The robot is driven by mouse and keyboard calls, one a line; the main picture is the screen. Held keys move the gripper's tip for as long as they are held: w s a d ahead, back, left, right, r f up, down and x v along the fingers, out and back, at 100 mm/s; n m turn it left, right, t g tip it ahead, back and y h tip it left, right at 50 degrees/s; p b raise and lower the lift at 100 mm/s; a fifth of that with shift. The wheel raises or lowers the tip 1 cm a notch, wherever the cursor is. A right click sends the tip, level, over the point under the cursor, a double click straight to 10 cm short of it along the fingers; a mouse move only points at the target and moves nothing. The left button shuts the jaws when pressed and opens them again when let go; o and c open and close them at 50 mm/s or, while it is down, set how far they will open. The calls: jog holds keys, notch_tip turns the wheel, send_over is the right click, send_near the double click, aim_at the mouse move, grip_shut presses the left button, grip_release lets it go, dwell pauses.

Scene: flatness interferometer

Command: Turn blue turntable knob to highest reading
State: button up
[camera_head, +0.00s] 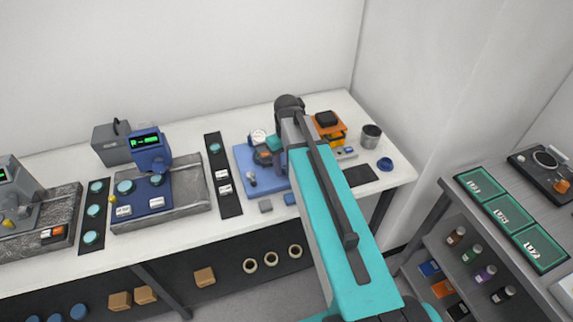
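A blue instrument (150,147) with a lit green display stands on a grey slab at the centre left of the bench; its reading is too small to make out. I cannot tell which is the turntable knob. My gripper (263,156) seems to be the small dark end over the blue platform, beside my arm. Its fingers cannot be made out, nor any contact.
My arm hides part of the blue platform. An orange and black device (328,127), a grey cup (370,137) and a blue ring (385,164) stand to the right. Black strips (223,180) with small parts flank the slab. Another instrument (18,190) stands far left.

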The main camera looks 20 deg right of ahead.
jog(key=c, duration=1)
jog(key=shift+c, duration=0.2)
jog(key=shift+n, duration=0.5)
jog(key=n+b, duration=0.2)
jog(key=n, duration=0.1)
jog(key=n+b, duration=0.1)
jog(key=n, duration=0.4)
jog(key=shift+n, duration=0.3)
jog(key=n+b, duration=0.1)
jog(key=n, duration=0.4)
jog(key=n+b, duration=0.1)
jog(key=n, duration=0.4)
